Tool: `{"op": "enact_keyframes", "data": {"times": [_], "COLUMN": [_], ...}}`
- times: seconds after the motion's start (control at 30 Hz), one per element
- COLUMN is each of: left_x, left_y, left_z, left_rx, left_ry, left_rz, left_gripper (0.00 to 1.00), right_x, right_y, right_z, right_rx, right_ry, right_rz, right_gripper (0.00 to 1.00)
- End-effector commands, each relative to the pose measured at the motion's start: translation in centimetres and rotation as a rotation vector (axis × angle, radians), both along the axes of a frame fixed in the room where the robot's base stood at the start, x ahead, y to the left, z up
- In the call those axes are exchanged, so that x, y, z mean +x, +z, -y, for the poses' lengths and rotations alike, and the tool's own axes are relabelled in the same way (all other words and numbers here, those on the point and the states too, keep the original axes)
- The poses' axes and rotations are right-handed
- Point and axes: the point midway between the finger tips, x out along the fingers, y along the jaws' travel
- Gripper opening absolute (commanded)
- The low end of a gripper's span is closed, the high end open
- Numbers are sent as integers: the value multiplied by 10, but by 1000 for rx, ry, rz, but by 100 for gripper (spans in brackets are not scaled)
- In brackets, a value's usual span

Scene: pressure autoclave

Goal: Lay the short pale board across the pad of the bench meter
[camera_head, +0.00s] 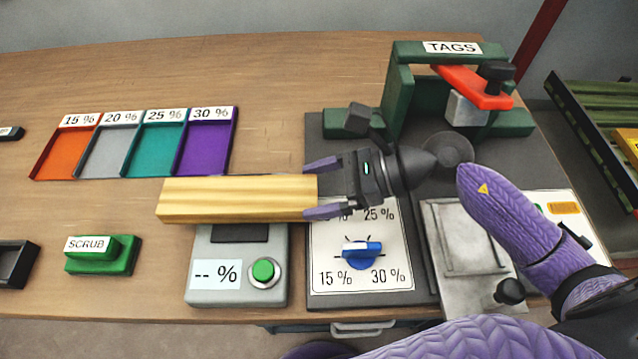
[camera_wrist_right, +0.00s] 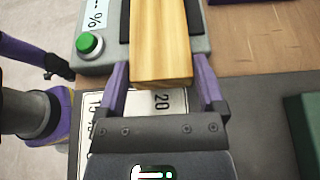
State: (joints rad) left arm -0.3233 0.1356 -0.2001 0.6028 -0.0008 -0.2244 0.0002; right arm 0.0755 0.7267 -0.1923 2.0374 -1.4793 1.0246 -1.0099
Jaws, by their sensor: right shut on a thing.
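The short pale board (camera_head: 237,199) is held level by my right gripper (camera_head: 322,188), which is shut on its right end. The board extends left over the back part of the bench meter (camera_head: 236,297). The front part of the meter's dark pad (camera_head: 240,233) shows below the board; the rest is hidden. In the right wrist view the board (camera_wrist_right: 161,45) runs away between the two purple fingers (camera_wrist_right: 160,85), with the meter (camera_wrist_right: 97,62) under it. I cannot tell whether board and pad touch. The meter's display reads "-- %".
A dial panel (camera_head: 335,293) with a blue knob (camera_head: 361,249) lies under my right gripper. A green TAGS press (camera_head: 400,75) stands behind. Percent-labelled trays (camera_head: 105,150) and a green SCRUB block (camera_head: 101,256) are at left. Bare bench lies between them.

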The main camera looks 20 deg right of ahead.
Motion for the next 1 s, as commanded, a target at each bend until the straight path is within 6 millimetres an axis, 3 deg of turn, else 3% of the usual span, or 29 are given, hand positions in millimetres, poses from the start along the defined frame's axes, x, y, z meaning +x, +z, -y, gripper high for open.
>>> {"op": "enact_keyframes", "data": {"times": [0.1,0.53,1.0], "left_x": [0,9,14], "left_y": [-1,3,9], "left_z": [0,2,5], "left_rx": [-1,-4,-10], "left_ry": [0,-1,-1], "left_rz": [0,17,27], "left_gripper": [0,0,0], "right_x": [0,0,-26], "right_y": [-1,5,40], "right_z": [0,1,88], "right_rx": [0,0,-1], "right_ry": [0,-1,-2], "right_rz": [0,0,-4], "right_gripper": [100,100,100]}}
